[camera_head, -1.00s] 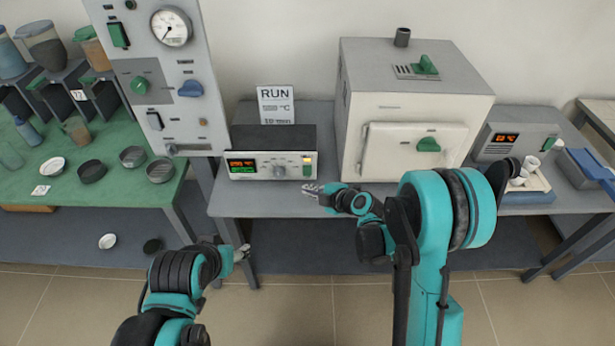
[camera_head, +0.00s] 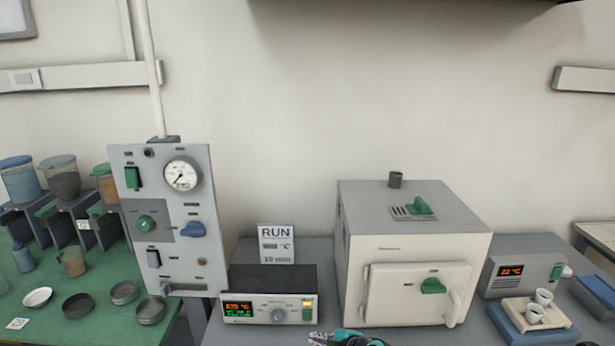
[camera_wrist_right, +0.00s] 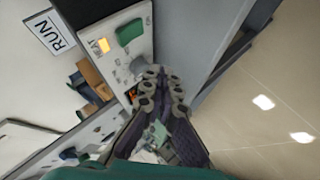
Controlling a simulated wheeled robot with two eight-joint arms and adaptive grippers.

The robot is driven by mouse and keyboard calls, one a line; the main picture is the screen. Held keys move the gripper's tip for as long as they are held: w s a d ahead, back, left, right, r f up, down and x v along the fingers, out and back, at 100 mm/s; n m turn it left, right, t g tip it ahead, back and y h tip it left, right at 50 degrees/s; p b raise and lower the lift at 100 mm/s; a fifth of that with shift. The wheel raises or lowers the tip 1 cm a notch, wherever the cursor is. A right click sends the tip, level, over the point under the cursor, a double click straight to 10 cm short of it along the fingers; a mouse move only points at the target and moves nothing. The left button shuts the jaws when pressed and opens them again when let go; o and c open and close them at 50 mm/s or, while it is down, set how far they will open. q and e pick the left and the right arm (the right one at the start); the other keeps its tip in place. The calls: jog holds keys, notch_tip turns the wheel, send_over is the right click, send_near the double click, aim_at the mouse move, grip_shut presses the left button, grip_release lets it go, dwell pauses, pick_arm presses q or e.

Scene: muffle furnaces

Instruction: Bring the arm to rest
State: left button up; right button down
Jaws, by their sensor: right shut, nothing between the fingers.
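My right gripper (camera_head: 322,339) shows at the bottom edge of the head view, in front of the bench and just right of the controller box (camera_head: 268,308). In the right wrist view its fingers (camera_wrist_right: 162,82) are closed together with nothing between them. The controller (camera_wrist_right: 125,40), with a lit yellow button and a green switch, is close beyond the fingertips there. I cannot tell the exact gap. The rest of the right arm is below the head view. My left gripper is out of view.
A white muffle furnace (camera_head: 415,255) with its door shut stands right of the controller. A RUN sign (camera_head: 276,244) stands behind the controller. A gauge panel (camera_head: 165,220) is at left, beside a green table (camera_head: 95,325) with dishes.

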jog(key=s+d+r+m+h, duration=0.3)
jog(key=s+d+m, duration=0.4)
jog(key=s, duration=0.5)
jog(key=s+d+r+m+g+h, duration=0.1)
jog(key=s+d+r+m+h, duration=0.3)
jog(key=s+d+m, duration=0.4)
jog(key=s+r+m, duration=0.1)
jog(key=s+m, duration=0.2)
jog(key=s, duration=0.1)
jog(key=shift+s+r+m+g, duration=0.15)
jog(key=shift+r+m+g, duration=0.15)
jog(key=shift+m, duration=0.1)
